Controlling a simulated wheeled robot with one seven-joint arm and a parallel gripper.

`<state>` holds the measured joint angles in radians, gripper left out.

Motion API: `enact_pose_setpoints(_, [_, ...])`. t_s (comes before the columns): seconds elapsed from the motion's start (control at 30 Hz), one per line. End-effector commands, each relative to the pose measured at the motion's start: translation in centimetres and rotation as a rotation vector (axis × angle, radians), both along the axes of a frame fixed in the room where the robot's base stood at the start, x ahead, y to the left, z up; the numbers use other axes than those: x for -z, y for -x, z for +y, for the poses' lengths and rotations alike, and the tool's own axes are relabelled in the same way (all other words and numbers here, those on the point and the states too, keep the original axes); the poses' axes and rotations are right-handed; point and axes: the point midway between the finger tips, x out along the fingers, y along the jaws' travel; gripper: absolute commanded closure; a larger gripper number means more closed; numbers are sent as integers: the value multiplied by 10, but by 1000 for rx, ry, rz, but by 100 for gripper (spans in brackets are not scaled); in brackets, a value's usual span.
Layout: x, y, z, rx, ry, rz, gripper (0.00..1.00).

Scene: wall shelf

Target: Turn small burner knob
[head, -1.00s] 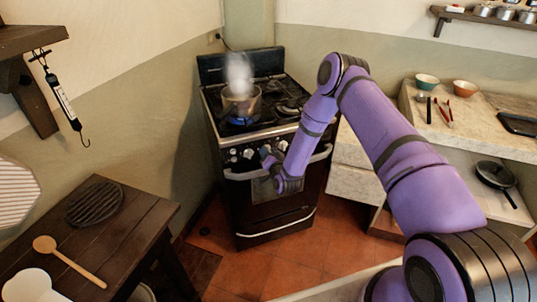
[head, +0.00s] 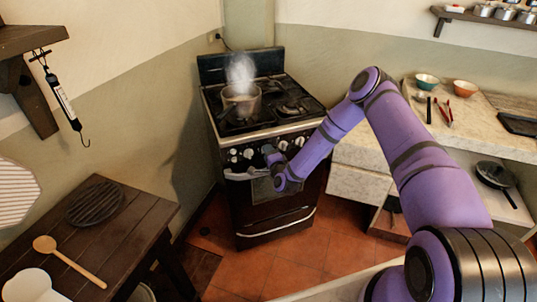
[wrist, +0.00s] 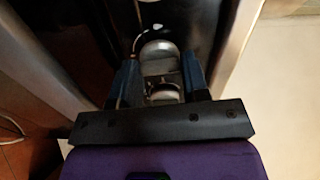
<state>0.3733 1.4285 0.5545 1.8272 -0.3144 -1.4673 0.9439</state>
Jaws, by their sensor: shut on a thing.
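The stove (head: 262,215) stands against the back wall with a row of pale knobs along its front panel; one left-hand knob (head: 249,153) shows clear of my gripper.
The oven handle (head: 240,175) runs just below the knobs, close to my gripper. A stone counter (head: 470,110) with bowls and utensils is at the right. A dark wooden table (head: 120,230) stands at the front left. Open tiled floor lies before the stove.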

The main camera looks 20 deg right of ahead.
Motion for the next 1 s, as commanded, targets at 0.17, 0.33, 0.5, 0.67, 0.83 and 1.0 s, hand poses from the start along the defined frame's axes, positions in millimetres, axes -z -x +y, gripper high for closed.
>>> enact_pose_setpoints(0.17, [1, 1, 0, 1, -63, 7, 82])
enact_pose_setpoints(0.33, [1, 1, 0, 0, -91, 10, 82])
enact_pose_setpoints(0.5, [1, 1, 0, 0, -98, 10, 82])
enact_pose_setpoints(0.67, [1, 1, 0, 0, -98, 10, 82])
enact_pose_setpoints(0.83, [1, 1, 0, 0, -97, 10, 42])
enact_pose_setpoints(1.0, [1, 0, 0, 0, -97, 9, 32])
